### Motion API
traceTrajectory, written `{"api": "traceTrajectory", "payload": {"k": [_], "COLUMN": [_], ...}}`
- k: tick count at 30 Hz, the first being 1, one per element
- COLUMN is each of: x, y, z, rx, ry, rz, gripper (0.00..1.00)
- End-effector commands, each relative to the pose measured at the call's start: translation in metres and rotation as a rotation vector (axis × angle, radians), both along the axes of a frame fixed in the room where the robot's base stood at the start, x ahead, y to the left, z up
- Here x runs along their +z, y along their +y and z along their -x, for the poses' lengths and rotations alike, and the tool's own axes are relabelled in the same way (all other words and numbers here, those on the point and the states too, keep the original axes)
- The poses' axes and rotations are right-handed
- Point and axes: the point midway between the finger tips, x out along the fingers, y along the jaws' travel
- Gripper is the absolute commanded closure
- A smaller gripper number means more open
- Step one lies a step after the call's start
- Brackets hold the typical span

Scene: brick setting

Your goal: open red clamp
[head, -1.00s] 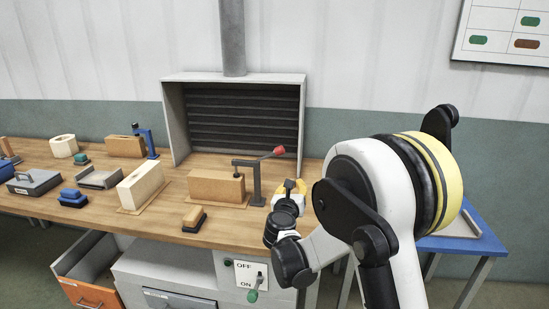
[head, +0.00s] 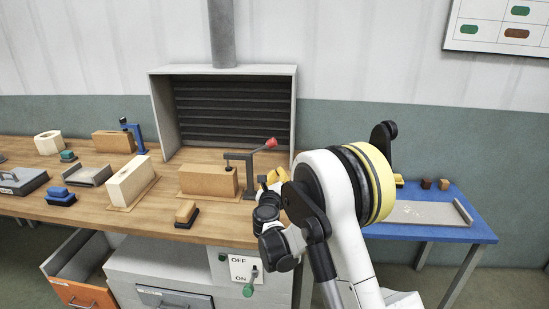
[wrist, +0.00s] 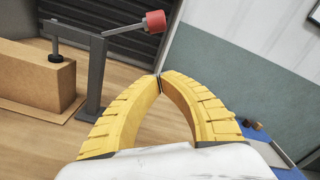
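The red clamp is a grey post and arm (head: 249,176) with a red-knobbed handle (head: 271,142). The handle slants up to the right, and the clamp's arm and spindle reach over a tan block (head: 208,181). In the wrist view the red knob (wrist: 155,21) is at the top and the grey post (wrist: 96,80) at left. My gripper (head: 271,178) is just right of the post, below the knob. In the wrist view its yellow fingers (wrist: 160,76) meet at the tips with nothing visible between them. They appear apart from the clamp.
A grey hood (head: 162,115) stands behind the clamp. A second, blue clamp (head: 135,137) stands at the back left. A blue side table (head: 400,232) with a tray is at right. An open drawer (head: 85,290) is below the bench.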

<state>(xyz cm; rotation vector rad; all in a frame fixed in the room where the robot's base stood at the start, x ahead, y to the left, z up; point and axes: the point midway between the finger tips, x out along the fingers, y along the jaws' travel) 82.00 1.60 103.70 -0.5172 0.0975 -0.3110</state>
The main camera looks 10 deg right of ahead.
Motion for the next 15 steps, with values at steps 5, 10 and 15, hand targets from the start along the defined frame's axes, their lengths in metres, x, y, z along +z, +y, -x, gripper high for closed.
{"api": "traceTrajectory", "payload": {"k": [5,10,15], "x": [-0.004,0.005,0.024], "y": [-0.014,-0.017,-0.008], "z": [-0.038,-0.064,-0.072], "rx": [-0.001,0.001,0.001], "ry": [0.000,0.000,0.000], "rz": [0.000,-0.001,-0.001], "gripper": [1.00,1.00,1.00]}}
